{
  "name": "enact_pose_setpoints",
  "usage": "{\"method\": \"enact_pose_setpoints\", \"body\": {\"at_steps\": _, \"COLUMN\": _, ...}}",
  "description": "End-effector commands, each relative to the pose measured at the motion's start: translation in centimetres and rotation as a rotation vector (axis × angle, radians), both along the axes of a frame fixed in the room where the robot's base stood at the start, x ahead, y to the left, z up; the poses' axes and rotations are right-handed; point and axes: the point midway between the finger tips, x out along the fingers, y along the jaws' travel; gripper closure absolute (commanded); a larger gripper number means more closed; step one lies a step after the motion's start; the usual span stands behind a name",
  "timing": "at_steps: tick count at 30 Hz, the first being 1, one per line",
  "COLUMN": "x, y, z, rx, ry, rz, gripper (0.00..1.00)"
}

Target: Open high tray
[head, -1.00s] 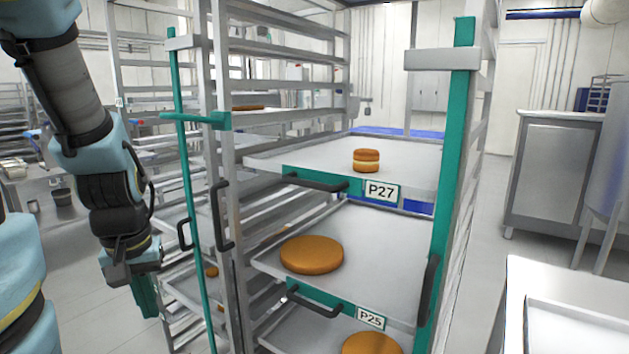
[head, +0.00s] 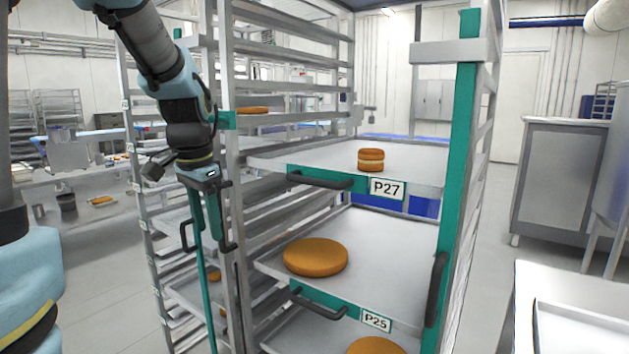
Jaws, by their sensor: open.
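The high tray (head: 420,157), labelled P27, sits in the metal rack and carries a small layered round cake (head: 371,160). Its black handle (head: 320,180) is on a green front plate. My gripper (head: 222,246) is open and hangs in front of the rack's left post, left of the P27 handle and apart from it. It points down, and its green fingers overlap the black handle on the rack's left post in the picture. I cannot tell whether they touch that handle.
A lower tray (head: 390,250), labelled P25, holds a flat round cake (head: 315,257). A green upright (head: 458,160) runs up the rack's right side. A second rack stands at left. A steel table (head: 570,300) is at lower right, with open floor beside the rack.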

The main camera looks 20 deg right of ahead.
Motion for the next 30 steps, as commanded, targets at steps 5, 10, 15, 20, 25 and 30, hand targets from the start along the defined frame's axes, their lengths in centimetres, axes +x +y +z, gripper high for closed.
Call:
{"method": "enact_pose_setpoints", "body": {"at_steps": 5, "x": 1.1, "y": -8.1, "z": 6.6, "rx": 0.038, "ry": -0.051, "rz": -0.563, "gripper": 0.5}}
{"method": "enact_pose_setpoints", "body": {"at_steps": 10, "x": -1.0, "y": -14.3, "z": 13.3, "rx": 0.076, "ry": -0.104, "rz": -1.066, "gripper": 0.5}}
{"method": "enact_pose_setpoints", "body": {"at_steps": 15, "x": -3.8, "y": -17.6, "z": 17.8, "rx": 0.104, "ry": -0.143, "rz": -1.41, "gripper": 0.5}}
{"method": "enact_pose_setpoints", "body": {"at_steps": 20, "x": -5.0, "y": -18.6, "z": 19.4, "rx": 0.116, "ry": -0.158, "rz": -1.539, "gripper": 0.5}}
{"method": "enact_pose_setpoints", "body": {"at_steps": 25, "x": -4.9, "y": -18.9, "z": 18.1, "rx": 0.118, "ry": -0.155, "rz": -1.55, "gripper": 0.5}}
{"method": "enact_pose_setpoints", "body": {"at_steps": 30, "x": -4.6, "y": -19.4, "z": 15.0, "rx": 0.117, "ry": -0.154, "rz": -1.549, "gripper": 0.5}}
